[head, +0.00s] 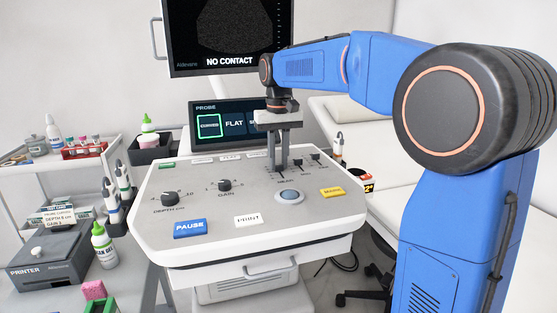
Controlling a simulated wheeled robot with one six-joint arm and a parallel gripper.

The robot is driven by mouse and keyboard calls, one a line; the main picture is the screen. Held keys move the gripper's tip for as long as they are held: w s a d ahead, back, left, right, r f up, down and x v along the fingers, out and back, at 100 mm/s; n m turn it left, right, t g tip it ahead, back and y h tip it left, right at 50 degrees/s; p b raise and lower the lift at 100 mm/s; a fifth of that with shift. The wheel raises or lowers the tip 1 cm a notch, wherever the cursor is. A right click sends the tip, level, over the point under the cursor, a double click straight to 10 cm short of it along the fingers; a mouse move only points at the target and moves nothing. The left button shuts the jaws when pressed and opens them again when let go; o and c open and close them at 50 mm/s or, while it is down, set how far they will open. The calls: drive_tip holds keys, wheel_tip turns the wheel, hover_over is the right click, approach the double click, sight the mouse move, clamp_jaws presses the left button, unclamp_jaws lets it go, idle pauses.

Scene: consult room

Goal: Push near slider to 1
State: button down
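The grey ultrasound console panel (212,238) fills the middle of the head view. A short row of sliders is at its back right, with small dark knobs (315,157) showing to the right of my gripper. The front-left slider, with a label (286,178) that seems to read NEAR, lies right at my fingertips. Its knob is mostly hidden by the fingers. My gripper (278,168) points down with two grey fingers close together and a narrow gap between them. I cannot tell whether the fingertips touch the knob or hold it.
A trackball (290,196), a yellow button (332,192), a PRINT button (248,219), a blue PAUSE button (190,228), a GAIN knob (225,185) and a DEPTH knob (168,198) surround the slider area. The touch screen (234,126) stands behind my gripper.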

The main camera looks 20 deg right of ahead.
drive_tip(key=shift+s, duration=1)
drive_tip(key=c, duration=1.6)
unclamp_jaws()
drive_tip(key=shift+o, duration=0.2)
wheel_tip(320, 180, up, 17)
drive_tip(key=shift+r, duration=0.2)
